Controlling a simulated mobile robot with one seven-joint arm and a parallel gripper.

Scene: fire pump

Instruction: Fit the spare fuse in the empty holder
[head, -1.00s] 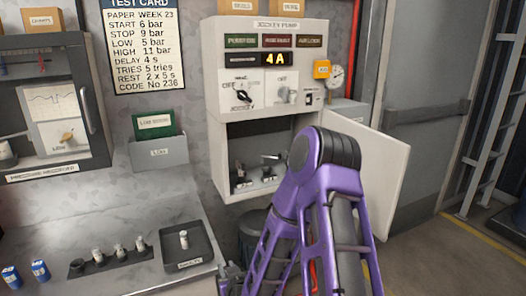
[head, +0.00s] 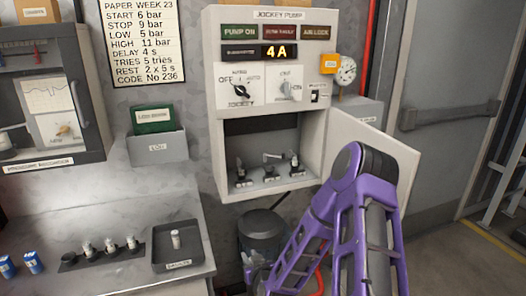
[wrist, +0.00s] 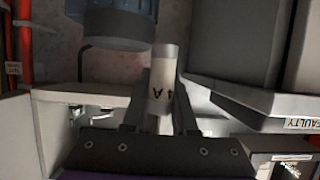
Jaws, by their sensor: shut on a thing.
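In the wrist view my gripper (wrist: 160,115) is shut on a pale fuse (wrist: 163,85) with a grey end cap. Its marking looks like 4A, upside down in that view. In the head view I cannot make out the gripper or this fuse clearly. The jockey pump cabinet (head: 213,150) is open, and its display (head: 277,52) reads 4A. Several small dark fittings stand on its floor, among them a left one (head: 240,175) and a right one (head: 294,163). I cannot tell which is the empty holder.
The cabinet door (head: 375,165) hangs open at right, beside my purple arm. A dark rack (head: 70,265) holds several fuses on the bench. A dark tray (head: 160,258) holds one fuse. A dark round unit (head: 262,225) stands below the cabinet. Two blue items (head: 32,262) stand at left.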

